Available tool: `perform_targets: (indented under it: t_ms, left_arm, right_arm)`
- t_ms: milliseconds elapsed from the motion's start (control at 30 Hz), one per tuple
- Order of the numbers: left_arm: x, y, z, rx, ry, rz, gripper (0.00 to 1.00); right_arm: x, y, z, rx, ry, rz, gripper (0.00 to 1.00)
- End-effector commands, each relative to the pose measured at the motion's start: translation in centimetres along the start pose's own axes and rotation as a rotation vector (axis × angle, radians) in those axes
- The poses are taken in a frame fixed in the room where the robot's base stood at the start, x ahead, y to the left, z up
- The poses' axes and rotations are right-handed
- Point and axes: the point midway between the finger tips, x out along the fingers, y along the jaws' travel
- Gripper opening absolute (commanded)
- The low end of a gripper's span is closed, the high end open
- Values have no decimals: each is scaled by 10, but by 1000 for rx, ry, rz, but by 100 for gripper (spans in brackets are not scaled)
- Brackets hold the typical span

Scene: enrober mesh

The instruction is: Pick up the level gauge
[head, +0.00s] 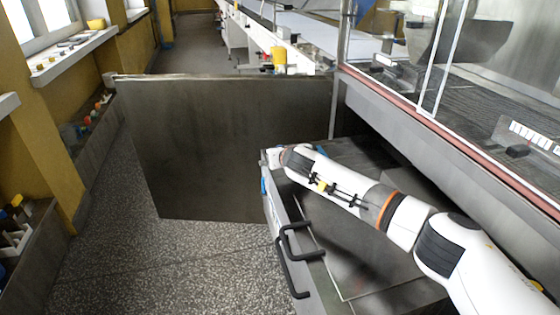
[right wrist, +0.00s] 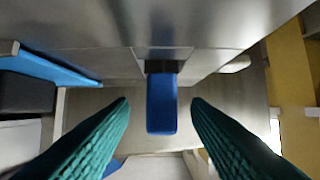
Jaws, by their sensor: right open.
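In the right wrist view a blue bar (right wrist: 162,104) with a black top end stands out from a grey metal surface. It may be the level gauge, but I cannot tell for sure. My right gripper (right wrist: 160,118) is open, with one green ribbed finger on each side of the bar and a gap to it on both sides. In the head view my right arm reaches from the right over the metal cabinet to its far left corner, and the fingertips are hidden there. My left gripper is not in view.
The metal cabinet (head: 375,255) has black handles (head: 290,262) on its left side. A grey metal panel (head: 235,145) stands beyond it. The glazed machine with a mesh belt (head: 480,95) is at the right. The speckled floor (head: 180,270) at left is clear.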

Motion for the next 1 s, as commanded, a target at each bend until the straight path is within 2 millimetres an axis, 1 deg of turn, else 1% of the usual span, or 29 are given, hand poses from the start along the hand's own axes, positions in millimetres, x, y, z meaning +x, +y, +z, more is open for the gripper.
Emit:
perform_targets:
  t_ms: [33, 133, 300, 433, 667, 700, 767, 933, 967, 1000]
  left_arm:
    - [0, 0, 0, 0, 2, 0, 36]
    - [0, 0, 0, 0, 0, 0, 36]
    - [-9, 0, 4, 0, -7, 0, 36]
    - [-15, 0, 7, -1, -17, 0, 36]
    - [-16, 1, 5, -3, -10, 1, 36]
    - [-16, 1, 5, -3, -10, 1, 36]
    - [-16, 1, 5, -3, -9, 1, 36]
    - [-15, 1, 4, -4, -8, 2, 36]
    - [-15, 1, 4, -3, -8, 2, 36]
    - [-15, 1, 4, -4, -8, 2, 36]
  right_arm:
    - [6, -2, 0, 0, 0, 1, 44]
    - [18, -2, 1, 0, 1, 1, 44]
    - [30, -2, 1, 0, 1, 0, 44]
    - [33, -1, 1, 0, 3, 0, 44]
    - [34, -1, 1, 0, 2, 0, 44]
    - [34, -1, 1, 0, 2, 0, 42]
    - [34, -1, 1, 0, 2, 0, 32]
    - [34, -1, 1, 0, 2, 0, 4]
    - [34, -1, 1, 0, 2, 0, 0]
    - [34, -1, 1, 0, 2, 0, 0]
